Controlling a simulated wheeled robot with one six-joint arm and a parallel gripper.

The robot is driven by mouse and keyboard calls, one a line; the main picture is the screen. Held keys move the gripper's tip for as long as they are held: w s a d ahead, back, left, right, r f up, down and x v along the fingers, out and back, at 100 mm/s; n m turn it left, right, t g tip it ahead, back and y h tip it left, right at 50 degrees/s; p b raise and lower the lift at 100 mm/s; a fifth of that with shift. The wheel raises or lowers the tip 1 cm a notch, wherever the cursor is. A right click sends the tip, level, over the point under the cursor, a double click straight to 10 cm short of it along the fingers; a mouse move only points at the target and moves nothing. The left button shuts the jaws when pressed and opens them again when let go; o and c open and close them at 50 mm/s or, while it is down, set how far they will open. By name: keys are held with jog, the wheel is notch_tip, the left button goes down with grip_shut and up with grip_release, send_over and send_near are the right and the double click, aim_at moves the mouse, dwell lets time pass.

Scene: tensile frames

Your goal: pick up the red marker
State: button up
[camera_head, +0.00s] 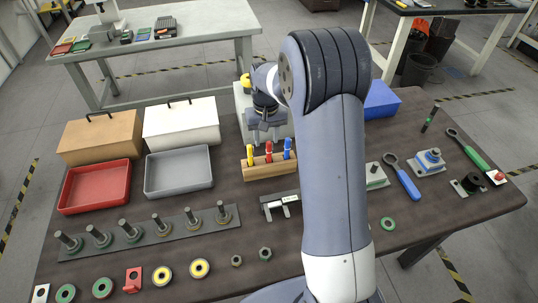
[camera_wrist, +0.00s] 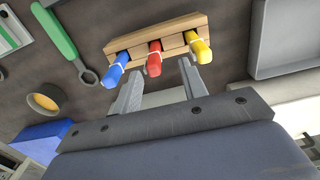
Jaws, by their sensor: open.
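The red marker (camera_head: 268,152) stands upright in a wooden block (camera_head: 272,171), between a yellow marker (camera_head: 250,154) on the left and a blue marker (camera_head: 287,148) on the right. In the wrist view the red marker (camera_wrist: 154,60) shows in the middle of the block (camera_wrist: 170,33), just past the gap between my fingertips, with the blue one (camera_wrist: 116,68) left and the yellow one (camera_wrist: 199,50) right. My gripper (camera_head: 265,136) is open and empty behind and above the block; its fingers also show in the wrist view (camera_wrist: 161,70). The markers' lower parts are hidden in the block.
A grey tray (camera_head: 179,190) and red tray (camera_head: 96,209) lie left of the block, with white (camera_head: 182,121) and brown (camera_head: 98,136) boxes behind. A caliper-like tool (camera_head: 279,202) lies in front. A rack (camera_head: 150,240) of bolts is at front left. Wrenches (camera_head: 402,176) lie right.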

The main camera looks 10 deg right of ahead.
aim_at(269, 142)
jog(key=f, duration=0.1)
jog(key=f+p, duration=0.1)
jog(key=f, duration=0.2)
jog(key=shift+s+d+f, duration=0.1)
jog(key=shift+d+f, duration=0.05)
jog(key=shift+d, duration=0.25)
jog(key=shift+f, duration=0.5)
grip_shut()
